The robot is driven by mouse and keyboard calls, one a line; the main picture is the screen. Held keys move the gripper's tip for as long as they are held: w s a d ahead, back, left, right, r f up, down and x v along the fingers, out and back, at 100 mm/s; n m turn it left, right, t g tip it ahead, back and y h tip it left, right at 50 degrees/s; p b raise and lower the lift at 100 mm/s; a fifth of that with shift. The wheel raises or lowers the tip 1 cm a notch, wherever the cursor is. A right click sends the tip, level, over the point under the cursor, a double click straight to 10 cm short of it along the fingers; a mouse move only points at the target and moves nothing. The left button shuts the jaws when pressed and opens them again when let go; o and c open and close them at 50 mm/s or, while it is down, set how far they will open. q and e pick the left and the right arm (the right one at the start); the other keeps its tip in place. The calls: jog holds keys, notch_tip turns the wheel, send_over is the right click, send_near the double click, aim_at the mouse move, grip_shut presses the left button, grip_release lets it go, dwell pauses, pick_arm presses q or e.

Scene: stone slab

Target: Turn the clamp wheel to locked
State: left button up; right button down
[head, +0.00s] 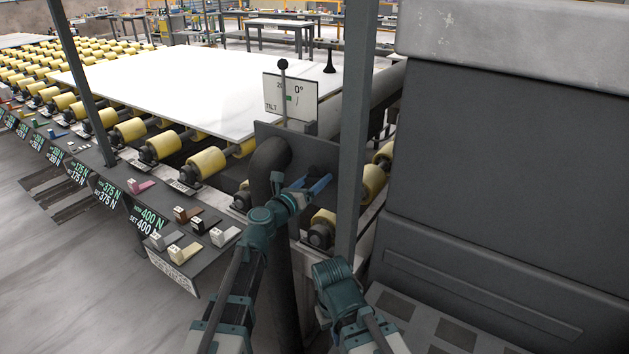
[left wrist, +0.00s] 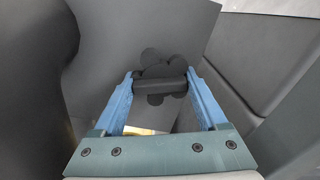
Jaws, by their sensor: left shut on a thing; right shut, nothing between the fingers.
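The clamp wheel is a dark lobed knob (left wrist: 160,72) on a grey plate, seen in the left wrist view. In the head view it is a dark shape (head: 318,171) on the plate, partly covered by my gripper. My left gripper (left wrist: 160,84) has its two blue fingers on either side of the wheel's dark front bar and is shut on it. In the head view the blue fingers of my left gripper (head: 314,186) are at the plate. I cannot read a locked mark on the wheel. My right arm shows low in the head view, but its fingers do not show.
A white tilt sign (head: 290,97) reading 0° and a black ball-topped lever (head: 283,66) stand above the plate. A thick dark pipe (head: 269,160) and a grey post (head: 357,130) flank the wheel. A pale slab (head: 200,85) lies on yellow rollers. A large dark cabinet (head: 510,150) fills the right.

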pick_arm(q)
jog(key=c, duration=0.3)
jog(key=shift+m, duration=0.3)
jog(key=m, duration=0.4)
jog(key=shift+m, duration=0.3)
jog(key=m, duration=0.4)
jog(key=shift+m, duration=0.3)
jog(key=m, duration=1)
jog(key=shift+m, duration=0.5)
